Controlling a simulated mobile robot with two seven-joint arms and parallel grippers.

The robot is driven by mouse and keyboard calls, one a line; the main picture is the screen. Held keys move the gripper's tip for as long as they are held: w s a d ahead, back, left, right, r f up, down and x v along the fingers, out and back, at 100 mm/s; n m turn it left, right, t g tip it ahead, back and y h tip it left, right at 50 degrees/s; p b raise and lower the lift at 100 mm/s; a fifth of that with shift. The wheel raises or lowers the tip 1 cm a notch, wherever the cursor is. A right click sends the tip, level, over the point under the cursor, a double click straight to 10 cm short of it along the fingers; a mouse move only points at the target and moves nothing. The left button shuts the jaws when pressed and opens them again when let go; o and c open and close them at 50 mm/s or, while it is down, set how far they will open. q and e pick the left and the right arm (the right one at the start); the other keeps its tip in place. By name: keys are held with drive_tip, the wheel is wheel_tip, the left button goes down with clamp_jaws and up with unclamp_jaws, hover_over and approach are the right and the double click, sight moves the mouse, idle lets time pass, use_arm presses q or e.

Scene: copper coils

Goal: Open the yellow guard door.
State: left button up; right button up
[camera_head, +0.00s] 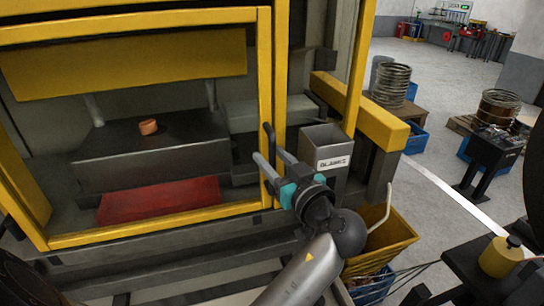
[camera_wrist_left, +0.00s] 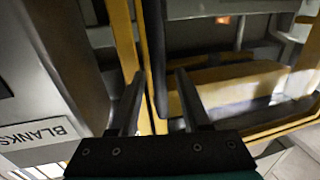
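The yellow guard door (camera_head: 264,75) is a large yellow frame across the left of the head view and looks closed. Its black upright handle (camera_head: 268,138) is on the door's right side post. My left gripper (camera_head: 267,156) is at the handle, with two grey fingers spread apart. In the left wrist view the handle (camera_wrist_left: 156,55) stands between the open fingers (camera_wrist_left: 159,76), nearer the left one in depth I cannot judge. Contact is not visible. My right gripper is not in view.
Behind the door are a dark press bed (camera_head: 150,155), a copper-coloured ring (camera_head: 148,127) and a red panel (camera_head: 158,199). A grey BLANKS bin (camera_head: 322,148) stands close right of the handle. A yellow crate (camera_head: 385,240) is below it. Floor (camera_head: 440,205) shows further right.

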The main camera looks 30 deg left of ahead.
use_arm(q)
clamp_jaws()
idle(1.2)
